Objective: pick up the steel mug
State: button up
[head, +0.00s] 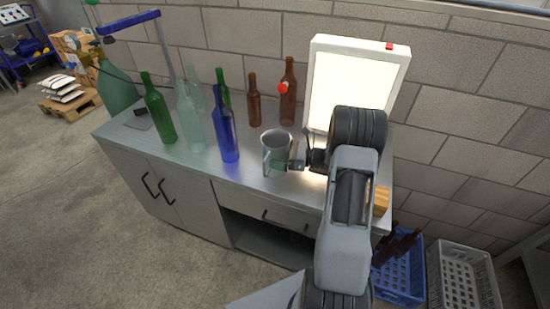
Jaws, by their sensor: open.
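The steel mug (275,148) stands upright on the steel-topped bench, near its front edge and right of the blue bottle. Its handle faces the front left. My gripper (297,160) is open, just right of the mug and at about its height. My arm reaches in from the lower right. The fingers are small and partly hidden by the wrist, and I cannot tell whether they touch the mug.
A blue bottle (224,130) stands close left of the mug, with green and clear bottles farther left. Brown bottles (288,95) and a lit white panel (350,85) stand behind. A wooden block (380,200) lies right of my arm. Crates (465,275) stand on the floor.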

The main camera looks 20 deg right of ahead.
jog(key=c, duration=0.7)
jog(key=shift+c, duration=0.2)
jog(key=shift+r, duration=0.1)
